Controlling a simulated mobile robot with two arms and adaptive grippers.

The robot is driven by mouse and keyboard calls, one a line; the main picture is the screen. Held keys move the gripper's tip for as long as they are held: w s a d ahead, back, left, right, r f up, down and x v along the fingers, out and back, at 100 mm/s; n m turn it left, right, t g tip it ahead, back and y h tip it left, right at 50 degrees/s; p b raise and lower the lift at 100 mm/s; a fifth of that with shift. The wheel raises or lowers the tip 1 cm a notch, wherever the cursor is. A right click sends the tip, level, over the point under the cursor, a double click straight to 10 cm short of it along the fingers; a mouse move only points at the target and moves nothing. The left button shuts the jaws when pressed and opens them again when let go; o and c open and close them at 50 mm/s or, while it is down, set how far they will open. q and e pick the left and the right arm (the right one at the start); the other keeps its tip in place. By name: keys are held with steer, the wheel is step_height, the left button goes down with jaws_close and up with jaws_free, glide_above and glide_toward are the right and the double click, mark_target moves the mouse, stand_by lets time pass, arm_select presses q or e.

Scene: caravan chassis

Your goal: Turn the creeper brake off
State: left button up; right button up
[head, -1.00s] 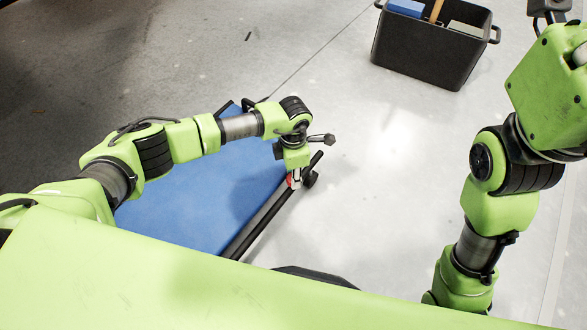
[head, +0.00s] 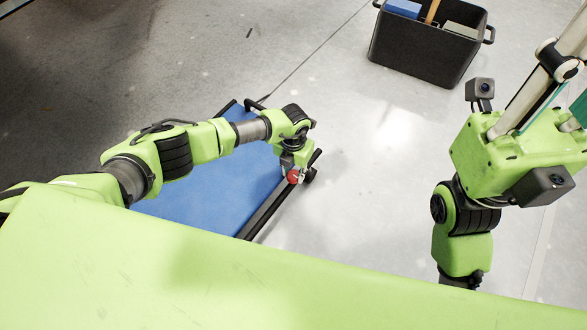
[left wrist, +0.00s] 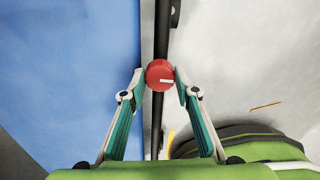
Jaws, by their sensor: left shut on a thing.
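The creeper (head: 190,205) is a low board with a blue pad and a dark side rail, lying on the floor under my left arm. Its brake knob (head: 293,176) is round and red, at the rail near the far right corner. In the left wrist view the knob (left wrist: 158,71) sits between the two fingertips, and its white mark lies nearly crosswise. My left gripper (left wrist: 160,76) is shut on the knob, one fingertip on each side. My right gripper (head: 540,90) is raised at the right, partly cut off by the frame edge; its fingertips are not clearly shown.
A black tub (head: 425,45) with handles and a few items, one of them blue, stands on the floor at the back right. The grey floor (head: 370,150) between creeper and tub is clear. A black push bar or caster part sits by the knob.

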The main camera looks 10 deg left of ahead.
mark_target(294, 175)
arm_select(q)
steer(key=shift+n, duration=0.5)
steer(key=o, duration=1.1)
step_height(294, 175, up, 12)
stand_by(0.5)
